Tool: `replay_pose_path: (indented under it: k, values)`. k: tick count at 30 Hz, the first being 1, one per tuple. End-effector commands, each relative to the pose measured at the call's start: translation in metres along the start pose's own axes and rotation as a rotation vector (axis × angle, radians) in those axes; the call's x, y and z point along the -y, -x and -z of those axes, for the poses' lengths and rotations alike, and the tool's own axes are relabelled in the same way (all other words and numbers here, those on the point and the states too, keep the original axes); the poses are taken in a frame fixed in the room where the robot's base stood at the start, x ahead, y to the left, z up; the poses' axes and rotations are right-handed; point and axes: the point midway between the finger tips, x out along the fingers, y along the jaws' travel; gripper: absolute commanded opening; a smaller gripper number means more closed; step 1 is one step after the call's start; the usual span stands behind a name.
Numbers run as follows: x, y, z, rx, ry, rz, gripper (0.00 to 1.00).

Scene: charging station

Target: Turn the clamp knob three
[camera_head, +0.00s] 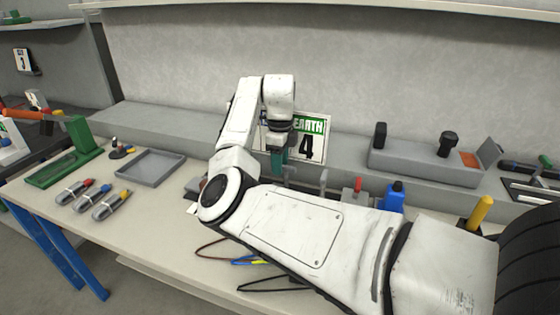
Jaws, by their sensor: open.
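My arm reaches across the bench from the lower right, and its wrist bends down in front of the sign. My gripper (278,162) points down near the back of the bench, small and partly hidden by my own arm. It is open; a teal part shows at its tip. I cannot tell whether it touches anything. No clamp knob marked three can be made out. A black knob (448,143) stands on a grey block (415,168) to the right, apart from the gripper. Small upright grey pieces (323,180) stand just right of the gripper, their lower parts hidden by my arm.
A blue bottle (393,197) and a red-topped piece (357,186) stand behind my forearm. A grey tray (150,168), a green stand (80,150) and several grey-handled tools (110,204) lie left. Dark cables (262,286) lie in front.

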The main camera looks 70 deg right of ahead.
Motion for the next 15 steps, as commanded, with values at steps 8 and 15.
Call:
replay_pose_path:
  k: [8,15]
  values:
    - [-0.0001,0.0001,0.0000,0.000,0.000,0.000,0.27]
    - [-0.0001,0.0003,0.0000,0.000,0.000,0.000,0.04]
